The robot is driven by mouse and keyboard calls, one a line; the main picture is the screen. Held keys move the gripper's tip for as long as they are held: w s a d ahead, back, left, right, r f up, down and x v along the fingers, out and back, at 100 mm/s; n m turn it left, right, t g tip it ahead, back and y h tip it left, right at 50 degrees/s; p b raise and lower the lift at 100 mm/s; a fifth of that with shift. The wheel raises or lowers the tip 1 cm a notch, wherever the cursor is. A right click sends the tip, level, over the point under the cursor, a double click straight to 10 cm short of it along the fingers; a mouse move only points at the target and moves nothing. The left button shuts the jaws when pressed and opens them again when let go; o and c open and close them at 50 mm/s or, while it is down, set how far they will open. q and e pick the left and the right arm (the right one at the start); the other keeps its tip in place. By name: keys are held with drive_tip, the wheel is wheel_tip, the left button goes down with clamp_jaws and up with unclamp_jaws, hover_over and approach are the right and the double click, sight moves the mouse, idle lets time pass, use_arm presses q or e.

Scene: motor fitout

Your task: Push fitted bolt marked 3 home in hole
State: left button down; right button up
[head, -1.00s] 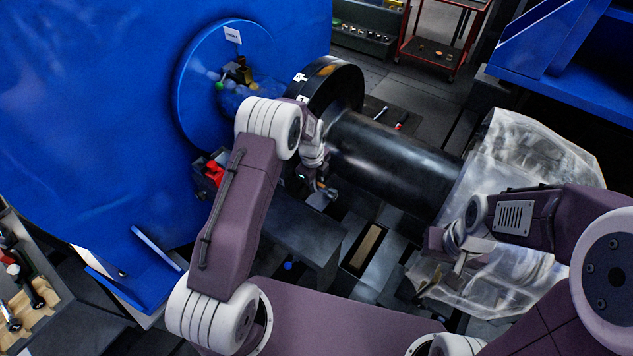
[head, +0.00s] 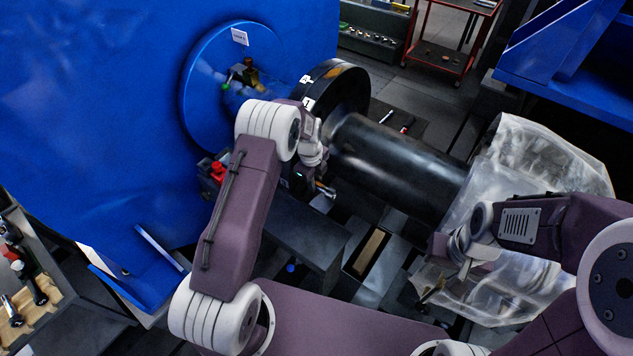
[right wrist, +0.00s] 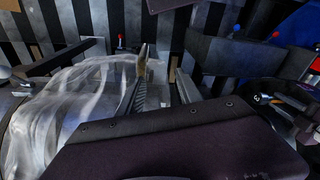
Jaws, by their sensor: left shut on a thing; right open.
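The black flange (head: 342,90) with small white labels (head: 308,103) on its rim faces a round blue flange (head: 208,82). A dark shaft or barrel (head: 395,165) runs from the black flange to the right.
Crumpled clear plastic (head: 530,215) covers the right end of the shaft. A dark block (head: 295,230) lies below the flanges. A red-framed cart (head: 440,55) stands at the back, a wooden tool tray (head: 40,310) at the lower left. A blue structure (head: 570,60) fills the upper right.

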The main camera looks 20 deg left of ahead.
use_arm(q)
drive_tip(key=shift+w+a+b, duration=0.15)
drive_tip(key=shift+w+a, duration=0.15)
drive_tip(key=shift+a, duration=0.5)
drive_tip(key=shift+w+a+b, duration=0.15)
drive_tip(key=shift+w+a, duration=0.15)
drive_tip(key=shift+a, duration=0.45)
drive_tip(key=c, duration=1.1)
unclamp_jaws()
drive_tip(key=shift+r, duration=0.1)
drive_tip(key=shift+c, duration=0.2)
drive_tip(key=shift+s, duration=0.1)
